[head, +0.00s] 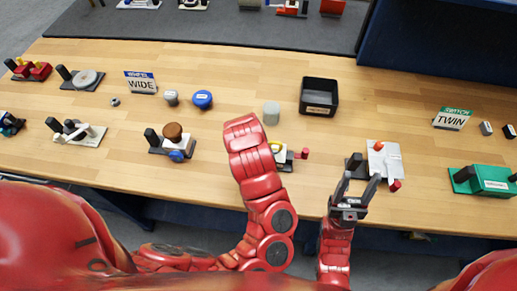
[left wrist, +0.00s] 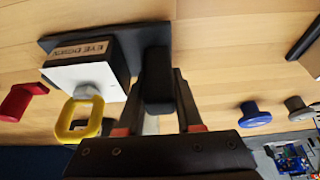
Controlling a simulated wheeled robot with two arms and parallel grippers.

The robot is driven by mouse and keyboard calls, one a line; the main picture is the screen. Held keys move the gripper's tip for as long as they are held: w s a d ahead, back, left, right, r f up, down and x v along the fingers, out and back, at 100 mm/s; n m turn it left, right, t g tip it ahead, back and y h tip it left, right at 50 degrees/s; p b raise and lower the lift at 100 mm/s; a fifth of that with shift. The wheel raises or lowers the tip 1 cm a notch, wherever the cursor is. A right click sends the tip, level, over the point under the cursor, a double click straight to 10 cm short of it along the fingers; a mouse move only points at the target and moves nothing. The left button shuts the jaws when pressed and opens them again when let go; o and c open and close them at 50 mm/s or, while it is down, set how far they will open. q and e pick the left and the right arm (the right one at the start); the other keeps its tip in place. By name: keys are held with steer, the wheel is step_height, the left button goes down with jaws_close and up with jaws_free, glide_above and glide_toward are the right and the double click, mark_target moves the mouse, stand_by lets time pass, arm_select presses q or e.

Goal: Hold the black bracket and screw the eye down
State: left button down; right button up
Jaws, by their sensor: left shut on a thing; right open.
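The black bracket (left wrist: 158,75) is an upright black post on a dark base in the left wrist view. My left gripper (left wrist: 160,95) is shut on this post, with a finger on each side. Beside it on the same base is a white-topped block (left wrist: 85,75) labelled "EYE DOWN". The yellow eye (left wrist: 80,118) is a ring at a grey fitting on the block's face. In the head view my left arm hides most of this fixture (head: 281,156). My right gripper (head: 356,190) is open and empty, to the right of that fixture.
A red piece (left wrist: 20,101) stands near the eye. A black bin (head: 319,97), a grey knob (head: 271,113) and a blue knob (head: 202,99) stand farther back. Bare wood lies between them.

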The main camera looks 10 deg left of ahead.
arm_select(q)
step_height(320, 180, up, 8)
steer(key=shift+r, duration=0.15)
steer(key=shift+f, duration=3.95)
steer(key=shift+f, duration=0.4)
steer(key=shift+s+f, duration=0.1)
steer(key=shift+f, duration=0.1)
